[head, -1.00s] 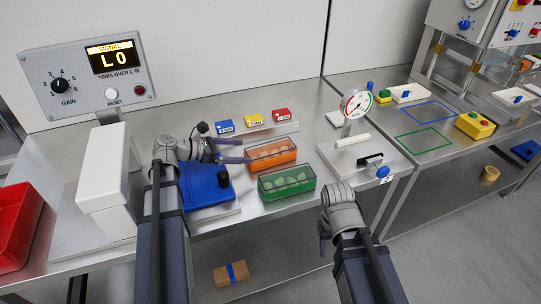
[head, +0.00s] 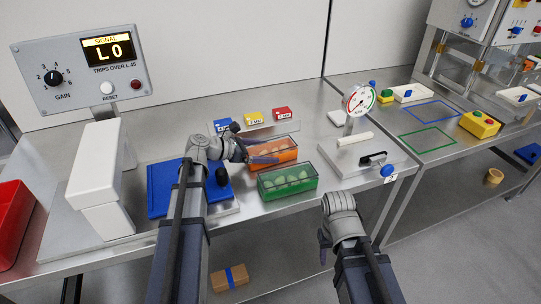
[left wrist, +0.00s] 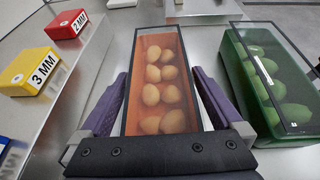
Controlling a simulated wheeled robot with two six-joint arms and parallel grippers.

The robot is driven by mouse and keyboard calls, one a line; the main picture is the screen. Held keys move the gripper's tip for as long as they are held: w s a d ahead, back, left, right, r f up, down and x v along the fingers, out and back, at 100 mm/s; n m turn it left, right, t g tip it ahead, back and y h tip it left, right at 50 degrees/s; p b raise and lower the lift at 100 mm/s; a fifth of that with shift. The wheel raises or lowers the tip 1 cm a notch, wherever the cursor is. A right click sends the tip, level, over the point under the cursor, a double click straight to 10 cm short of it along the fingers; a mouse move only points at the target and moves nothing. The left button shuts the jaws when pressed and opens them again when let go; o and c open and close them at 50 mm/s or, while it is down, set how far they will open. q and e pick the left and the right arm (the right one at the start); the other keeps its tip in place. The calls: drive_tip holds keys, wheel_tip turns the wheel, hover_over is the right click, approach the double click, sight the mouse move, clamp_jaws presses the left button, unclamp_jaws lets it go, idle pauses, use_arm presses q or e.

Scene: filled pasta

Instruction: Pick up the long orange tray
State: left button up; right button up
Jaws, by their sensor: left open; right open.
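The long orange tray (head: 285,150) stands on the steel table, with a clear dark-edged cover and several round tan pieces inside. In the left wrist view the orange tray (left wrist: 162,85) lies lengthwise between the two purple fingers of my left gripper (left wrist: 165,100). The fingers are open, one along each long side, with small gaps visible. In the head view my left gripper (head: 262,153) reaches the tray's left end and hides part of it. My right gripper (head: 324,245) is open and empty, low in front of the table edge.
A green tray (head: 289,181) stands close in front of the orange one; it also shows in the left wrist view (left wrist: 268,80). Blue, yellow (head: 253,117) and red blocks sit on a ledge behind. A gauge stand (head: 360,155) is to the right, a blue pad (head: 160,188) to the left.

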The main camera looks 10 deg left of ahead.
sight(266, 148)
use_arm(q)
drive_tip(key=shift+w+d+f, duration=0.1)
drive_tip(key=shift+w+d, duration=0.05)
drive_tip(key=shift+d, duration=0.05)
drive_tip(key=c, duration=1.3)
wheel_tip(266, 148, up, 10)
drive_tip(key=p, duration=1)
